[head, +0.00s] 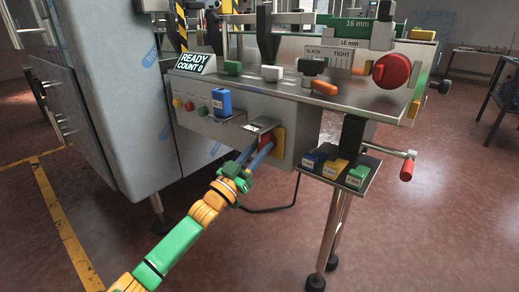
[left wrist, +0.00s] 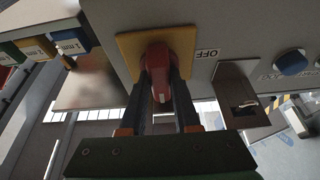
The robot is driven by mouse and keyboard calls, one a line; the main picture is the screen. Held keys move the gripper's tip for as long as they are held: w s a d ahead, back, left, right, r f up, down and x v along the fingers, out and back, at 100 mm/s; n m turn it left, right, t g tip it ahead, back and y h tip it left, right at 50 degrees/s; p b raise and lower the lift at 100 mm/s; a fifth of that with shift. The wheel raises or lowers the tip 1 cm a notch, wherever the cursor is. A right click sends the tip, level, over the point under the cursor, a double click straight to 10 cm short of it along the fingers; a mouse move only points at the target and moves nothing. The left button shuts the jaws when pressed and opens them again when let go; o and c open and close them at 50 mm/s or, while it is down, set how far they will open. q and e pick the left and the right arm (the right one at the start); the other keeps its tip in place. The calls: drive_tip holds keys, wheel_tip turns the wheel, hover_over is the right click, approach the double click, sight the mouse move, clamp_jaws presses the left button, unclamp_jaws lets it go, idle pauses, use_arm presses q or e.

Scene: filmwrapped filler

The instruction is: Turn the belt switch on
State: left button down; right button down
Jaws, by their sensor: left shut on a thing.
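The belt switch is a red knob (left wrist: 172,62) on a yellow plate (left wrist: 129,50), on the front of the grey control box. An OFF label (left wrist: 207,53) sits beside the plate in the left wrist view. In the head view the yellow plate (head: 279,142) shows past my fingers, and the knob is partly hidden. My left gripper (head: 262,151) is shut on the red knob, with one finger on each side of it, as the left wrist view (left wrist: 166,88) shows. My right gripper is not in view.
A display (head: 195,63) reads READY COUNT 0. A shelf at the lower right holds blue, yellow (head: 336,168) and green blocks. A red-handled crank (head: 407,169) sticks out beyond it.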

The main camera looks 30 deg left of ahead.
use_arm(q)
drive_tip(key=shift+f, duration=0.2)
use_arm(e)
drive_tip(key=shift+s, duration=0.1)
use_arm(q)
drive_tip(key=c, duration=0.8)
unclamp_jaws()
drive_tip(key=shift+o, duration=0.8)
drive_tip(key=shift+r, duration=0.1)
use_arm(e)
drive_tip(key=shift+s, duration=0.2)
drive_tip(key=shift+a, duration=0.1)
use_arm(q)
drive_tip(key=v, duration=0.7)
drive_tip(key=shift+p, duration=0.45)
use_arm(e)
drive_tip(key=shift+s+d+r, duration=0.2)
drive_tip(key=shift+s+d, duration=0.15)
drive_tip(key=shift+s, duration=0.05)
use_arm(q)
drive_tip(key=shift+s, duration=0.1)
